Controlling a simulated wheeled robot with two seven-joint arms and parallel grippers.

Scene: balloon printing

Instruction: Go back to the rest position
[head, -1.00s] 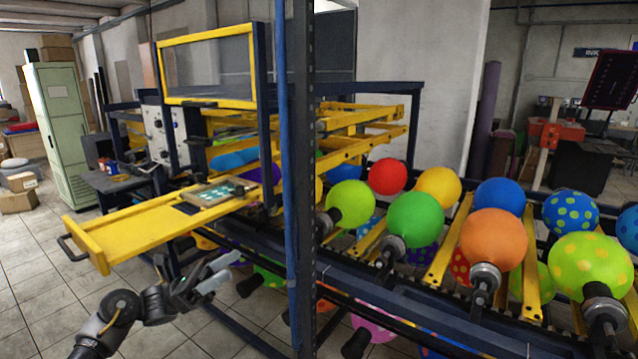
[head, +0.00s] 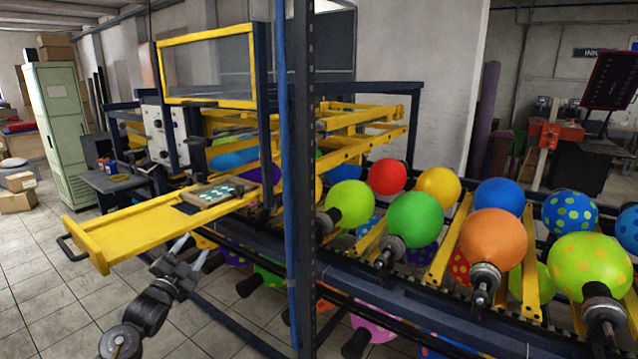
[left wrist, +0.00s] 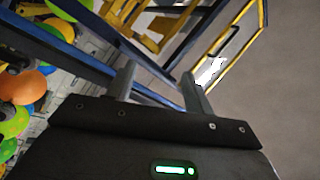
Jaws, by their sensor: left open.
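My left gripper (head: 191,248) is in the lower left of the head view, just below and right of the front end of the yellow sliding tray (head: 135,232). Its two fingers stand apart with nothing between them. In the left wrist view the two grey fingers of my left gripper (left wrist: 158,88) are also spread and empty, with the machine's blue and yellow frame beyond them. My right gripper is not in view.
A printing plate (head: 221,192) lies on the tray. A dark post (head: 303,180) stands close in front. Balloons, such as an orange one (head: 493,238), line the rack at right. A green cabinet (head: 62,130) stands back left. Tiled floor at lower left is clear.

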